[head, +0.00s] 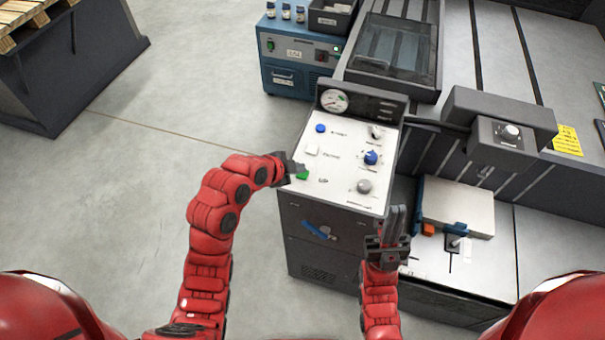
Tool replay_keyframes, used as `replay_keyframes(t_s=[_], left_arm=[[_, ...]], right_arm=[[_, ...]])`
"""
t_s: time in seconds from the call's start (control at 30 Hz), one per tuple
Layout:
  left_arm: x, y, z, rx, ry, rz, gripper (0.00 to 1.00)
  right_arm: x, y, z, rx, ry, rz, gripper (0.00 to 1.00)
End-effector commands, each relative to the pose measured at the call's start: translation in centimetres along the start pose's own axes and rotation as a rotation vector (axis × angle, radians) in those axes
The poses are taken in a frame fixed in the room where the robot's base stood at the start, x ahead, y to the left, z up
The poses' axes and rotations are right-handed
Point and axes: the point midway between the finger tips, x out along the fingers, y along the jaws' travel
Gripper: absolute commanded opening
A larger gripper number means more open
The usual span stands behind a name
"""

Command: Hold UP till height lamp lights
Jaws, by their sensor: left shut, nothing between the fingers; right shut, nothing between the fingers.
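The light control panel (335,190) tops a dark cabinet at the picture's centre. A green button (303,175) sits at its left edge beside lettering that looks like UP. My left gripper (294,172) is shut and empty, its tip right at the green button and overlapping its left side. I cannot tell whether the button is pressed in. A white square piece (312,149) and a blue button (320,128) lie above it. I cannot tell which piece is the height lamp, and none looks clearly lit. My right gripper (395,222) is shut and empty by the panel's lower right corner.
A round gauge (335,101) stands at the panel's back. A blue knob (371,158) and a grey knob (364,186) are on its right side. A dark overhanging head (498,130) and a pale block (458,207) are at right.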

Motion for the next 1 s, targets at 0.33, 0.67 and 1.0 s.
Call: replay_keyframes(t_s=[0.33, 0.67, 1.0], left_arm=[[-0.02, -0.01, -0.01, 0.000, 0.000, 0.000, 0.00], [0.20, 0.15, 0.15, 0.000, 0.000, 0.000, 0.00], [0.41, 0.31, 0.31, 0.000, 0.000, 0.000, 0.00]], right_arm=[[0.00, 0.00, 0.00, 0.000, 0.000, 0.000, 0.00], [-0.39, -0.02, 0.07, 0.000, 0.000, 0.000, 0.00], [-0.80, -0.04, 0.14, 0.000, 0.000, 0.000, 0.00]])
